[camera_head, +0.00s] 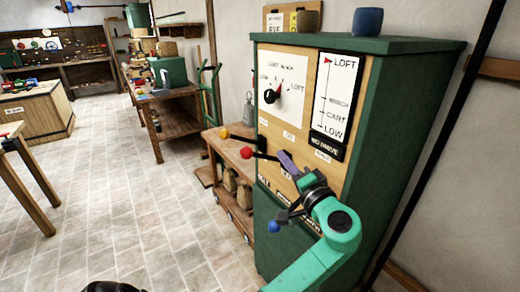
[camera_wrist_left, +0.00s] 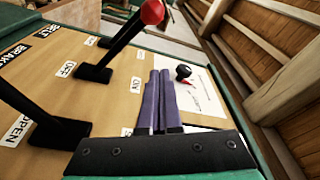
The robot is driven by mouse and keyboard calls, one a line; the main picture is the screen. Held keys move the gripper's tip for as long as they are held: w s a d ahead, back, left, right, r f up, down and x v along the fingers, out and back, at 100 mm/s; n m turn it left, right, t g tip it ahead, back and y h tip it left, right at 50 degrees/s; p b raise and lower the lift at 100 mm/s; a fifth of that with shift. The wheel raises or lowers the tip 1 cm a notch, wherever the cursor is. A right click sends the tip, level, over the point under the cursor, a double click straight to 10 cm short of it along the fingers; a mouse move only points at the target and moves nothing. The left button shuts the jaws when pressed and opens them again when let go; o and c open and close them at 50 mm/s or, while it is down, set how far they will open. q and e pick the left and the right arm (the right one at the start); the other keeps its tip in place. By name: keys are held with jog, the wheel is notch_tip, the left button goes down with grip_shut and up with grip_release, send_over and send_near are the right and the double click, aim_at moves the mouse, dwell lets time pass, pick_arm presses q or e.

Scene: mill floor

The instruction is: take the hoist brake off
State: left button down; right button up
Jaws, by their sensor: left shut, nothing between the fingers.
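The green and wood control cabinet (camera_head: 360,180) stands at the right in the head view. A lever with a red knob (camera_head: 246,152) sticks out of its front. In the left wrist view the red knob (camera_wrist_left: 152,12) tops a black shaft based between an OFF label (camera_wrist_left: 67,69) and an ON label (camera_wrist_left: 137,83). A BRAKE label (camera_wrist_left: 15,50) seems to be in that row. My left gripper (camera_head: 287,160) is at the panel, its purple fingers shut and empty, apart from the lever in the wrist view (camera_wrist_left: 160,76). My right gripper is out of view.
Levers with a yellow knob (camera_head: 223,133) and a blue knob (camera_head: 273,226) are nearby; the blue one is close to my left wrist. A dial (camera_head: 269,96) and a LOFT-to-LOW scale (camera_head: 334,98) are above. Tiled floor (camera_head: 130,210) is clear at left.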

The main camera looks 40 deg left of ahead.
pick_arm(q)
jog(key=p+x, duration=0.4)
jog(key=x, duration=0.6)
jog(key=s, duration=0.1)
jog(key=s+f+p, duration=0.1)
jog(key=s+a+f+p, duration=0.1)
jog(key=shift+s, duration=0.3)
jog(key=shift+w, duration=0.1)
jog(key=s+f+n+g+y+b, duration=0.1)
jog(key=f+n+b, duration=0.8)
jog(key=b, duration=1.7)
jog(key=shift+s+a+f+y, duration=0.45)
jog(key=shift+s+f+y, duration=0.05)
jog(key=shift+s, duration=0.7)
